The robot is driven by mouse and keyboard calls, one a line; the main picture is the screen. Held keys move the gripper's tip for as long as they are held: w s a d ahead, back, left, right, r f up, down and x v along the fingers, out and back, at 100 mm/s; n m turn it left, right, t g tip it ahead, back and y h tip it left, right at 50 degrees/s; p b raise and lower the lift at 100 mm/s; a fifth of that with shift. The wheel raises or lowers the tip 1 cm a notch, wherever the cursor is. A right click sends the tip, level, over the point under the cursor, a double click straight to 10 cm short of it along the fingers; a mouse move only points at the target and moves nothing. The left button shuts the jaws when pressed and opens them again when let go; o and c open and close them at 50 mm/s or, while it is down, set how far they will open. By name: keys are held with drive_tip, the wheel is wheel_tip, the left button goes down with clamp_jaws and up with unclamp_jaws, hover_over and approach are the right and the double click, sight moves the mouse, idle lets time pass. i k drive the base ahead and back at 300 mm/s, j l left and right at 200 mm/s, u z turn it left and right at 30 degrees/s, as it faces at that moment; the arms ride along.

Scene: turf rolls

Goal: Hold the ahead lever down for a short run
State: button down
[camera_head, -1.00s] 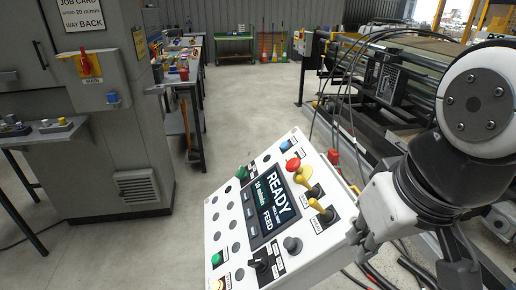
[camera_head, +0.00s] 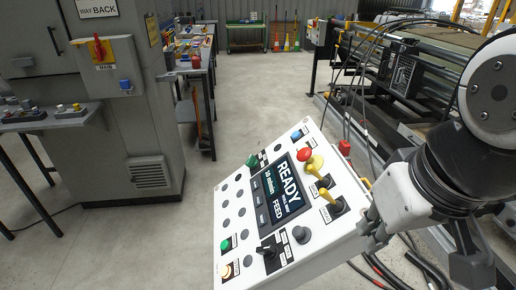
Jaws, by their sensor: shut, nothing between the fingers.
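A white control panel (camera_head: 234,263) is tilted in the lower middle of the head view. Two yellow levers stand near its right edge, an upper one (camera_head: 315,171) and a lower one (camera_head: 326,196). Their labels are too small to read, so I cannot tell which is the ahead lever. The panel's screen (camera_head: 283,192) reads READY, 10 m/min and FEED. My gripper (camera_head: 369,238) is at the panel's right edge, below and right of the levers. It is shut and empty, apart from both levers. Whether it touches the panel edge is unclear.
A red mushroom button (camera_head: 304,154) sits above the levers, and a black switch (camera_head: 267,249) and green button (camera_head: 225,245) below. Cables and a roller machine (camera_head: 401,72) stand behind my arm. A grey cabinet (camera_head: 130,130) is at left. Floor between is clear.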

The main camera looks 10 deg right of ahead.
sight(336, 205)
drive_tip(key=k+l+u, duration=0.3)
drive_tip(key=k+l, duration=0.15)
drive_tip(key=k+l+u, duration=0.3)
drive_tip(key=k+l, duration=0.15)
drive_tip(key=l, duration=0.1)
